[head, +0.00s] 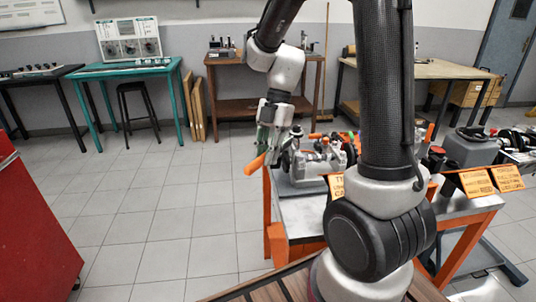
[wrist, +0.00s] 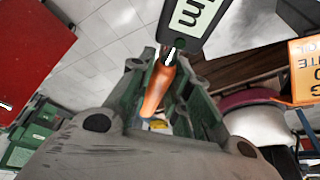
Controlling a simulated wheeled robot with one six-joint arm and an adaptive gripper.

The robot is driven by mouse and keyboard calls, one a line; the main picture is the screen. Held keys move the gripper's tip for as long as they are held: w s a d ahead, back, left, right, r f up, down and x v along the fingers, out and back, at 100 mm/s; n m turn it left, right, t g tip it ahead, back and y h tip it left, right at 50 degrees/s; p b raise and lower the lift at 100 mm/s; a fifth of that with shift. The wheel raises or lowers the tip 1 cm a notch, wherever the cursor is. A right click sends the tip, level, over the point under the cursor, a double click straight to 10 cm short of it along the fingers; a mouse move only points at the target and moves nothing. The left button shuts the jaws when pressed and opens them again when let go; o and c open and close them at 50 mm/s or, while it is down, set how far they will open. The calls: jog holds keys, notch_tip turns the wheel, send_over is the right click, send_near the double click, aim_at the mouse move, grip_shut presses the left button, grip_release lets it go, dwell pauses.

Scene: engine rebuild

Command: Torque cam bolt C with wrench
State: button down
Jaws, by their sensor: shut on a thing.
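My gripper (head: 265,146) is at the left end of the orange-framed table in the head view, beside the engine assembly (head: 318,162). Its green fingers (wrist: 163,98) are shut on the wrench, whose orange handle (head: 256,163) points down and left, out past the table's edge. In the wrist view the orange handle (wrist: 157,88) lies between the fingers, and a tag (wrist: 190,24) with an "m" on it shows above. I cannot pick out cam bolt C; the engine parts are small and partly behind my arm.
Yellow label signs (head: 476,183) stand along the front of the engine table (head: 300,212). Other parts crowd its right side. A red cabinet (head: 35,235) stands at the left. The tiled floor (head: 165,205) between is clear. Benches line the back wall.

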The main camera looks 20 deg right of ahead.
jog(key=shift+w+a+m, duration=0.25)
jog(key=shift+w+m, duration=0.15)
jog(key=shift+w, duration=0.15)
jog(key=shift+w+a+m, duration=0.25)
jog(key=shift+w+m, duration=0.15)
jog(key=shift+w, duration=0.1)
dwell(0.9)
jog(key=shift+w+a+m+t+y, duration=0.15)
jog(key=shift+w+a+m+t, duration=0.15)
jog(key=shift+w+m, duration=0.4)
jog(key=shift+w+a+m+t+y, duration=0.2)
jog(key=shift+w+m+t, duration=0.15)
jog(key=shift+w, duration=0.55)
dwell(4.4)
